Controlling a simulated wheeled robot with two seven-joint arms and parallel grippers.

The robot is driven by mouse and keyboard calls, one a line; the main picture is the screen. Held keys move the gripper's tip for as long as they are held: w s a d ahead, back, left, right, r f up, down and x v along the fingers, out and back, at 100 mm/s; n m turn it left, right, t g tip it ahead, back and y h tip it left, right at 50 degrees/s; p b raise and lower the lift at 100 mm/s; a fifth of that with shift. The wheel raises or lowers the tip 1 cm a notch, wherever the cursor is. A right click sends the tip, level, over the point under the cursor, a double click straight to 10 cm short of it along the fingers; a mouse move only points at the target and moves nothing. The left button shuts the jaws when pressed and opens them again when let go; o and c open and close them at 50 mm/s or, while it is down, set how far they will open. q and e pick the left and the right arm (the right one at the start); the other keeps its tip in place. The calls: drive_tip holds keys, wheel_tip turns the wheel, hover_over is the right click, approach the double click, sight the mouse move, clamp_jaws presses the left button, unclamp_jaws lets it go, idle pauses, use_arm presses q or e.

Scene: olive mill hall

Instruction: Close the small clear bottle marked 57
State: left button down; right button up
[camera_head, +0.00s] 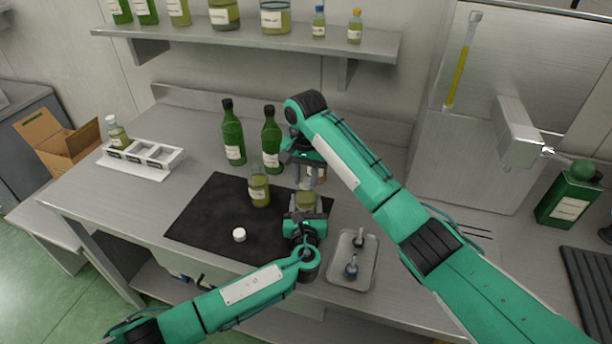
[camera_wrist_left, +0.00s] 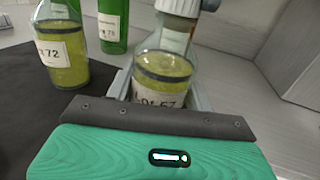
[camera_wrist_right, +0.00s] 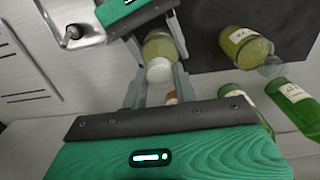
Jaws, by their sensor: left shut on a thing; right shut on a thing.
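The small clear bottle marked 57 (camera_wrist_left: 160,72) holds green-yellow oil and stands upright; it also shows in the head view (camera_head: 306,201). My left gripper (camera_head: 305,212) is shut around its lower body. A white cap (camera_wrist_right: 159,70) is at the top of the bottle, between the fingers of my right gripper (camera_wrist_right: 155,85), which is shut on it from above. I cannot tell whether the cap is seated on the neck. The cap also shows at the top of the left wrist view (camera_wrist_left: 180,6).
An uncapped bottle marked 72 (camera_head: 260,190) stands close left on the dark mat (camera_head: 205,215), with a loose white cap (camera_head: 239,235) in front. Two dark green bottles (camera_head: 233,135) stand behind. A metal tray (camera_head: 352,277) lies right; a white rack (camera_head: 150,170) stands left.

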use_arm(q)
drive_tip(key=shift+s, duration=0.1)
use_arm(e)
drive_tip(key=m, duration=0.5)
drive_tip(key=o, duration=1)
drive_tip(key=shift+w, duration=0.1)
drive_tip(key=shift+r, duration=0.1)
wheel_tip(320, 180, up, 12)
use_arm(q)
drive_tip(key=shift+c, duration=2.4)
unclamp_jaws()
